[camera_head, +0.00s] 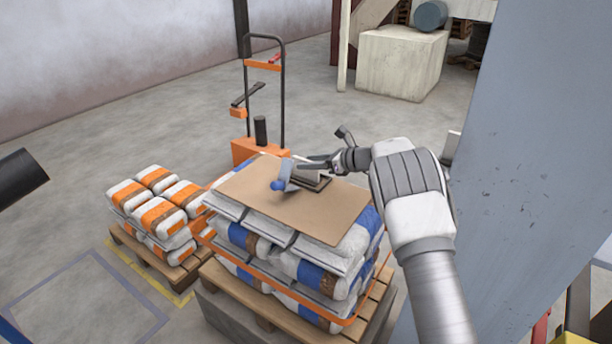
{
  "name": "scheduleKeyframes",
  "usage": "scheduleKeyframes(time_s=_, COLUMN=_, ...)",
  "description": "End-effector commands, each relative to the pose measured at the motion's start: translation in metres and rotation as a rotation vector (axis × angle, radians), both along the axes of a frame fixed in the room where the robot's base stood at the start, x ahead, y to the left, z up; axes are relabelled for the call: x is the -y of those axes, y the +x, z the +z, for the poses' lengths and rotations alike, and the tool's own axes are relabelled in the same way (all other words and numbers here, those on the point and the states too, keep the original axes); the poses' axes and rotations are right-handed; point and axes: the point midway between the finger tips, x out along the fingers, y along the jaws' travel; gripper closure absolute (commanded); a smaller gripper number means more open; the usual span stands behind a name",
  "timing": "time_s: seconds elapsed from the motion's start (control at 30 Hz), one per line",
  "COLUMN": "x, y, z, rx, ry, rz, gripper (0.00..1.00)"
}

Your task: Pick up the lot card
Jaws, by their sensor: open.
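A brown cardboard sheet (330,220) lies on top of a stack of white and blue bags. On it, near its back edge, sits a small flat dark-edged item (318,183) that may be the lot card; it is too small to tell for sure. A blue and white object (283,178) lies against its left side. My gripper (306,164) reaches in from the right, just above and behind the flat item. It is open, with nothing seen between its fingers. My wrist and fingers hide part of the sheet's back edge.
The bag stack stands on a wooden pallet (265,312). An orange pallet jack (262,150) is behind it. A second pallet of orange and white bags (158,213) stands at left. A grey panel (530,160) closes off the right side. Open floor lies behind.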

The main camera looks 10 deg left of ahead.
Motion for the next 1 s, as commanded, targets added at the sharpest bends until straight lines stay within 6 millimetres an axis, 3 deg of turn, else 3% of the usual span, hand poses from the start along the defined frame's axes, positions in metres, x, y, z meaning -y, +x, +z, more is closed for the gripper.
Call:
scheduleKeyframes(time_s=0.13, x=-0.014, y=0.005, z=-0.008, rx=0.001, ry=0.0, rz=0.0, gripper=0.5)
scheduleKeyframes(time_s=0.4, x=-0.016, y=0.006, z=-0.007, rx=-0.001, ry=0.0, rz=-0.001, gripper=0.5)
scheduleKeyframes(time_s=0.7, x=-0.016, y=0.006, z=-0.007, rx=-0.001, ry=0.0, rz=-0.001, gripper=1.0)
scheduleKeyframes(time_s=1.0, x=-0.016, y=0.006, z=-0.007, rx=-0.001, ry=0.0, rz=-0.001, gripper=1.0)
